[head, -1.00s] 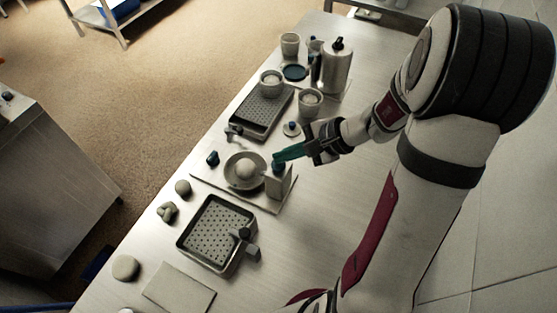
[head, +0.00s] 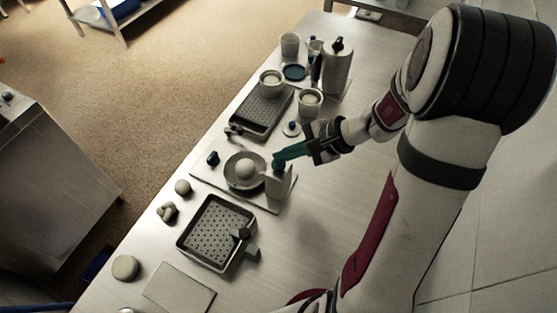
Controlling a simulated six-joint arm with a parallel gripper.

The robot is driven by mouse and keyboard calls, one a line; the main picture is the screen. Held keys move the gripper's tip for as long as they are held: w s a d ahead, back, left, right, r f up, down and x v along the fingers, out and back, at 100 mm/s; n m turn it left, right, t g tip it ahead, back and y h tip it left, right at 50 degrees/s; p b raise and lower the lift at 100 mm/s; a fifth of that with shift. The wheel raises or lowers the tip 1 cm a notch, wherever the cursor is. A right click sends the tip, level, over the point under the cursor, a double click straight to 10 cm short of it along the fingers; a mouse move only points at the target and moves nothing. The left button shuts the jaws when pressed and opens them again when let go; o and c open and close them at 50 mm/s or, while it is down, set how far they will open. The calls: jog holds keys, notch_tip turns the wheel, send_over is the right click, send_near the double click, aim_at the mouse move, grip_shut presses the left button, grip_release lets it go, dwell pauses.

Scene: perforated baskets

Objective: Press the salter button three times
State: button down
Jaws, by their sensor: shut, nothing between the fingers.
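The salter looks to be the small white upright block (head: 278,184) with a blue button (head: 278,165) on top. It stands at the right edge of a pale board, beside a bowl. My gripper (head: 277,157) comes in from the right with its teal fingers shut and empty. The fingertips are right at the blue button, just over it in the picture. I cannot tell whether they touch it or whether the button is pressed down.
A grey bowl (head: 232,180) with a pale ball stands left of the salter. A perforated basket (head: 184,240) is in front, and another perforated tray (head: 262,112) with cups is behind. A tall canister (head: 337,72) stands at the back. The table right of the salter is clear.

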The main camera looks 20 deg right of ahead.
aim_at(284, 163)
jog(key=shift+r, duration=0.6)
jog(key=shift+r, duration=0.1)
jog(key=shift+r, duration=2.4)
